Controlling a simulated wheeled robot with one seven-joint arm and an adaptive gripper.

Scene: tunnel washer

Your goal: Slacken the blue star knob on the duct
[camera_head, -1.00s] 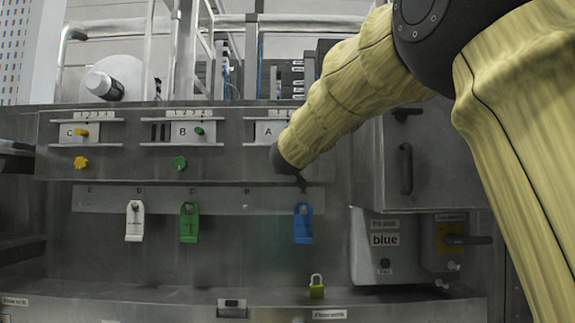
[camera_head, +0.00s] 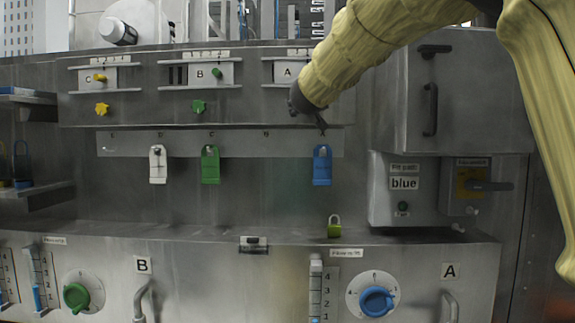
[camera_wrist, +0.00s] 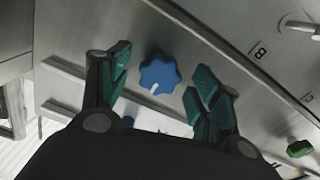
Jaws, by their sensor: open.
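In the wrist view, the blue star knob (camera_wrist: 159,73) sits on the grey metal duct, with a small white mark on its lower edge. My gripper (camera_wrist: 163,62) is open, its green-padded fingers on either side of the knob in the picture, with a gap on both sides. I cannot tell how far the fingertips are from the knob in depth. In the head view, my gripper (camera_head: 308,114) is at the duct just below plate A (camera_head: 288,71), and the blue star knob is hidden behind it.
A green star knob (camera_head: 199,107) and a yellow one (camera_head: 102,109) sit left on the same duct. Below hang a blue tag lock (camera_head: 322,166), a green one (camera_head: 210,165) and a white one (camera_head: 158,165). A padlock (camera_head: 334,227) stands on the ledge. A cabinet (camera_head: 465,95) is at right.

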